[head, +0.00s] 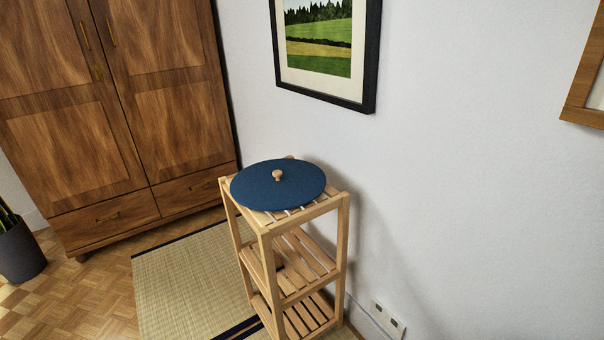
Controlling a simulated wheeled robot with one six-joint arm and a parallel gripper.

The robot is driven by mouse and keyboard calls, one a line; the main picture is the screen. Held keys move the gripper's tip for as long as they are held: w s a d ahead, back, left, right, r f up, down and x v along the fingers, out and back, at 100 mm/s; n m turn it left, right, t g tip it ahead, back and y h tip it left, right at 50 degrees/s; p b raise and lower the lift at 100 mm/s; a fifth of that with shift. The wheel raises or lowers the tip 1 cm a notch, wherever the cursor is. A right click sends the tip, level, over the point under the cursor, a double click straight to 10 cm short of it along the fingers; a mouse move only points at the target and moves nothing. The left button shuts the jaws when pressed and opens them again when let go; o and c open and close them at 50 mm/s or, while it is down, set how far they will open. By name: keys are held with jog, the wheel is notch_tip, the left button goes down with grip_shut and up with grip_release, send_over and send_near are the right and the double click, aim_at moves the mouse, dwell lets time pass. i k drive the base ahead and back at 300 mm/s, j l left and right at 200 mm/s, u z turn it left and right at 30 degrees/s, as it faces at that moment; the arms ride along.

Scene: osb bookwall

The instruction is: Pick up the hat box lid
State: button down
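The hat box lid (255,191) is a round, flat, dark blue disc with a small light wooden knob (277,175) at its middle. It lies flat on the top of a slatted wooden shelf stand (266,246) and reaches close to or past the edges of the stand's top. My gripper is not in view, so how it stands to the lid cannot be seen.
A white wall (450,190) is right behind the stand, with a framed landscape (320,40) above. A wooden wardrobe (110,110) stands at the left, with a dark plant pot (20,252) beside it. A woven mat (185,280) lies on the parquet floor.

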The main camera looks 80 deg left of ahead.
aim_at(283, 184)
jog(key=u, duration=2.4)
